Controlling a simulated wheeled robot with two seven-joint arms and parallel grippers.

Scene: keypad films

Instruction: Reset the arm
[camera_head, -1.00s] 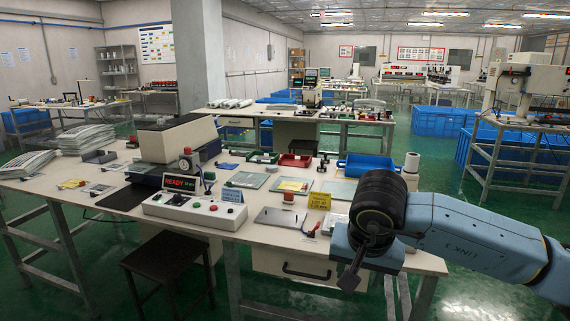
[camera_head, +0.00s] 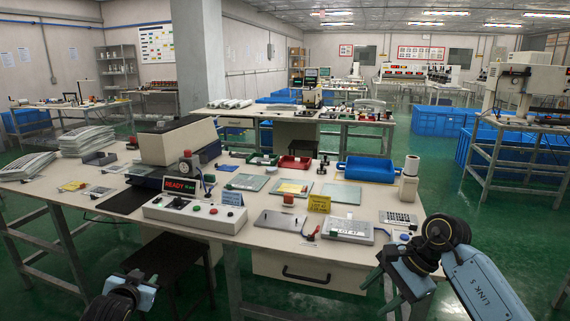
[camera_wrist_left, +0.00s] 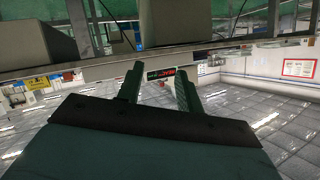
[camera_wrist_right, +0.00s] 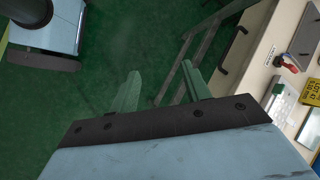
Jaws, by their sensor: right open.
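My right gripper (camera_head: 375,292) is at the front right corner of the table, in front of its edge in the head view. In the right wrist view its two green fingers (camera_wrist_right: 160,72) are apart with nothing between them, over green floor beside the table. My left gripper (camera_head: 121,297) shows at the bottom left of the head view, below the table's front edge, partly cut off by the frame. In the left wrist view its fingers (camera_wrist_left: 159,70) are apart and empty.
The white table (camera_head: 270,228) carries a control box (camera_head: 195,210) reading READY, a yellow sign (camera_head: 319,204), a blue tray (camera_head: 368,168), a red tray (camera_head: 295,162) and flat panels. A dark stool (camera_head: 165,262) stands by the left gripper.

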